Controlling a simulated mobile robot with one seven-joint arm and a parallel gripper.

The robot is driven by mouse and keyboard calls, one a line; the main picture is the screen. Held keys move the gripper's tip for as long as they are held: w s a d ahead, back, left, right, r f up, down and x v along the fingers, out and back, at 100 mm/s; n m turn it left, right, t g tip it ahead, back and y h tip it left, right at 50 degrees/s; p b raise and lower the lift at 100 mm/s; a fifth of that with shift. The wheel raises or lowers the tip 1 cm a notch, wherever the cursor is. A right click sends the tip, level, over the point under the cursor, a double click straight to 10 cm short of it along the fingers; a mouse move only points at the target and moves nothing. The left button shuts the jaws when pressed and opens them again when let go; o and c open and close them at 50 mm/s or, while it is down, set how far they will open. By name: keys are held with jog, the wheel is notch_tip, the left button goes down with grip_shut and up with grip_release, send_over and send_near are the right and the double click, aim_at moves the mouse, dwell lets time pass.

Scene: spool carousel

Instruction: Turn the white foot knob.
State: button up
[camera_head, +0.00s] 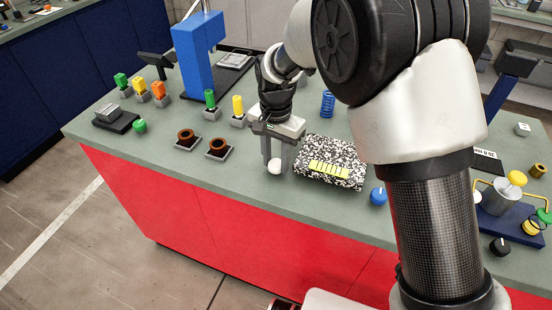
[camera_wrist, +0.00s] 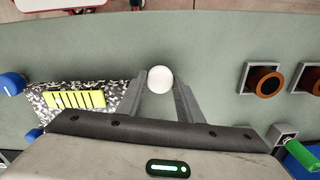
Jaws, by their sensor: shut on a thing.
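The white foot knob (camera_head: 275,167) is a small round knob low at the left front corner of a black-and-white speckled block (camera_head: 330,147) with a yellow ribbed strip on it. In the wrist view the white knob (camera_wrist: 160,78) shows between my two finger tips, beside the speckled block (camera_wrist: 115,90). My gripper (camera_head: 274,160) points down over the bench, and its fingers (camera_wrist: 160,92) are shut on the white knob, one at each side. The knob's base and its join to the block are hidden.
Two dark cups with brown rims (camera_head: 218,147) stand left of my gripper. A blue knob (camera_head: 378,196) is right of the block, and a blue coil (camera_head: 327,104) is behind it. Green and yellow posts (camera_head: 238,105) stand further back. The bench front edge is close.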

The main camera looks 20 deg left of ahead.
aim_at(276, 163)
jog(key=shift+n, duration=0.3)
jog(key=n, duration=0.4)
jog(key=shift+r+p, duration=0.1)
jog(key=shift+p, duration=0.2)
jog(key=shift+a+n, duration=0.1)
jog(key=shift+n, duration=2.4)
jog(key=o, duration=0.8)
jog(key=shift+c, duration=0.2)
notch_tip(276, 163, up, 17)
jog(key=p, duration=0.2)
jog(key=shift+r, duration=0.2)
